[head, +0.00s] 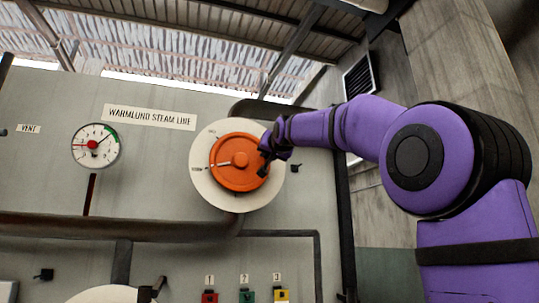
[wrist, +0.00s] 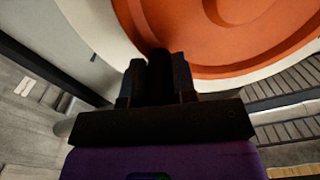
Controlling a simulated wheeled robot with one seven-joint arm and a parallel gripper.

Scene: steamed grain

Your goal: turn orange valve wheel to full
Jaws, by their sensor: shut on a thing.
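The orange valve wheel (head: 233,172) sits on a round white plate (head: 208,190) on the grey panel. A white pointer line on the wheel points left, toward small lettering on the plate that I cannot read clearly. My gripper (head: 265,158) is at the wheel's right edge, shut on a dark handle there that it mostly hides. In the wrist view the dark fingers (wrist: 158,78) are close together at the rim of the orange wheel (wrist: 210,40). A round gauge (head: 95,146) on the panel has its red needle pointing left, away from the green band at upper right.
A sign (head: 149,117) reads "WARMLUND STEAM LINE". A thick pipe (head: 110,228) runs below the gauge and wheel. Red (head: 210,297), green (head: 246,297) and yellow (head: 281,296) switches are numbered along the bottom. A small black knob (head: 296,167) is right of the plate.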

